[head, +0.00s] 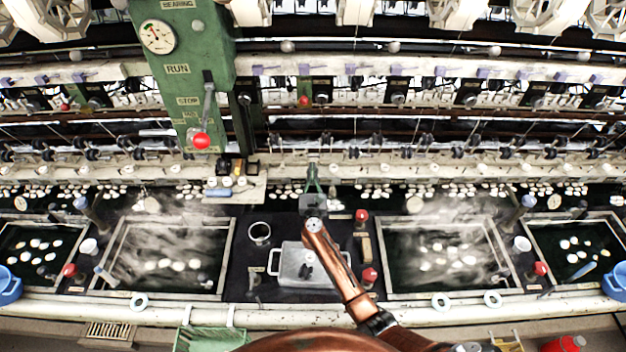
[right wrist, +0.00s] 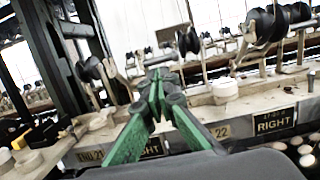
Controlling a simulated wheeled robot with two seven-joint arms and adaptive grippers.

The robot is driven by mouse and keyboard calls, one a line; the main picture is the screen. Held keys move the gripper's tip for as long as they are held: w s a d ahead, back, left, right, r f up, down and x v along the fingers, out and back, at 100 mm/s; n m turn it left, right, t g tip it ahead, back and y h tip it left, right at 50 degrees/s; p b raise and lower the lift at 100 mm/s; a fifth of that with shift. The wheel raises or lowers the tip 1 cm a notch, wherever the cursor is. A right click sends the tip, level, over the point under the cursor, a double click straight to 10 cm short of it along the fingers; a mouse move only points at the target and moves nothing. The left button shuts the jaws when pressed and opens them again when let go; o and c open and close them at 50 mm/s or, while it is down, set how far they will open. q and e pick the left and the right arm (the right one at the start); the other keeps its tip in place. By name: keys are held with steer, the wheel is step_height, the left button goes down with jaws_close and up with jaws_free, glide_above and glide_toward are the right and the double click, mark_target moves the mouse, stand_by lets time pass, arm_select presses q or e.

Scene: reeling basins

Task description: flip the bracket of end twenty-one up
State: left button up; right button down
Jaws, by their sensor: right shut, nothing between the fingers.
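My right gripper (head: 313,178) reaches up to the cream rail (head: 390,172) below the row of brackets in the head view. In the right wrist view its green fingers (right wrist: 157,88) are together and empty, in front of the rail. A bracket with a black roller (right wrist: 188,40) stands just behind the fingertips; I cannot tell whether they touch. Another bracket with a black spool (right wrist: 265,28) is to the right. My left gripper is out of view.
The green post (head: 190,75) with a red-knobbed lever (head: 201,140) stands left of the gripper. Steaming basins (head: 160,258) lie on both sides below. A white-handled pan (head: 300,265) is under my arm. Other black rollers and thin rods crowd the rail.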

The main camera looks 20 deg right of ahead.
steer(key=shift+w+d+r, duration=0.15)
steer(key=shift+w+d, duration=0.15)
steer(key=shift+w, duration=0.35)
steer(key=shift+g, duration=0.8)
steer(key=w+r+p, duration=0.1)
steer(key=r+p, duration=0.1)
steer(key=p, duration=0.1)
steer(key=w+r+p, duration=0.1)
steer(key=r+p, duration=0.1)
steer(key=p, duration=0.1)
steer(key=w+d+r+p, duration=0.1)
steer(key=r+p, duration=0.1)
steer(key=p, duration=0.1)
steer(key=shift+w, duration=0.3)
steer(key=shift+w+d+r, duration=0.2)
steer(key=shift+w+r, duration=0.2)
steer(key=shift+w, duration=0.3)
stand_by(0.3)
